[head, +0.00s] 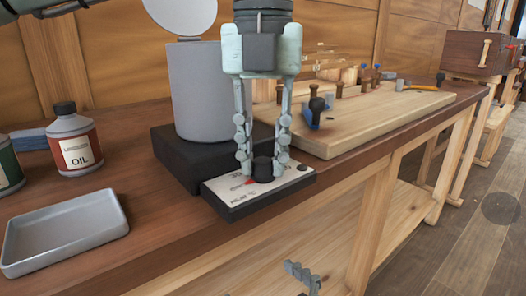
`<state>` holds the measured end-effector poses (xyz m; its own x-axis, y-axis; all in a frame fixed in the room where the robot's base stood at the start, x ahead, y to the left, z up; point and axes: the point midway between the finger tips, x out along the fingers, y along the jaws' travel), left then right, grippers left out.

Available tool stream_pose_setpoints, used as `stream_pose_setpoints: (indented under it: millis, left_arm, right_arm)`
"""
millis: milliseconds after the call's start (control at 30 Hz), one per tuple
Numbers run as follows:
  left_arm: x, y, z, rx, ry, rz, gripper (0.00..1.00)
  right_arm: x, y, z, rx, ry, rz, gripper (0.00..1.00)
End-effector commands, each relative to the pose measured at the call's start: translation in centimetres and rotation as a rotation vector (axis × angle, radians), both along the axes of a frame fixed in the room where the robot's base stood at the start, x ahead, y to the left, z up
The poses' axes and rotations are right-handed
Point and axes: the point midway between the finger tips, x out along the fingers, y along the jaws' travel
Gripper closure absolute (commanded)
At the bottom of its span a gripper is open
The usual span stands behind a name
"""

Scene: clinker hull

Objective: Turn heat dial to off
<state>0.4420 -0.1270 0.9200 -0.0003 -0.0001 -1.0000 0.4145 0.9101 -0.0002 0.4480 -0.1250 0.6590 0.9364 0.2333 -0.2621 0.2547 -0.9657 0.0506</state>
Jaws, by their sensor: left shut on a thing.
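The heat dial (263,169) is a black knob on a light control panel (225,188) at the front of a black heater base (172,158). A small red mark shows on the panel just left of the dial. My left gripper (262,172) comes down from above, with one finger on each side of the dial, shut on it. The panel's lettering is too small to read fully, and the fingers hide part of it. Part of my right gripper (302,275) shows at the bottom edge, below the bench front; its jaw state is unclear.
A grey metal pot (198,95) with its round lid raised stands on the heater base. An oil bottle (75,143) and an empty grey tray (65,230) are at left. A wooden board (350,125) with several tools lies at right.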

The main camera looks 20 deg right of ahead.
Motion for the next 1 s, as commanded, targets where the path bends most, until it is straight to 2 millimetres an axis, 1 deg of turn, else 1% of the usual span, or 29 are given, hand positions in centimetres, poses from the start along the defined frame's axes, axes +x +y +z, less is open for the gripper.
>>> stream_pose_setpoints:
  millis: [367, 400, 567, 867, 967, 1000]
  left_arm:
    - [0.1, 0.0, 0.0, -0.002, -0.001, 0.008, 1.00]
    - [0.1, 0.0, 0.0, -0.002, -0.001, 0.008, 0.75]
    - [0.0, 0.0, 0.0, -0.002, -0.001, 0.007, 0.55]
    - [0.0, 0.0, 0.1, 0.000, -0.001, 0.006, 0.55]
    - [0.1, 0.0, 0.8, -0.002, -0.001, 0.006, 0.55]
    - [0.1, 0.0, 1.4, -0.002, -0.002, 0.007, 0.55]
  right_arm:
    - [0.0, 0.1, 0.1, 0.002, -0.004, 0.001, 0.00]
    - [0.0, 0.1, 0.1, 0.002, -0.004, 0.001, 0.00]
    - [0.0, 0.1, 0.1, 0.002, -0.004, 0.001, 0.00]
    - [0.1, 0.0, 0.1, 0.001, -0.003, -0.001, 0.00]
    - [0.1, 0.0, 0.1, 0.001, -0.003, 0.000, 0.00]
    - [0.1, 0.0, 0.1, 0.001, -0.003, 0.000, 0.00]
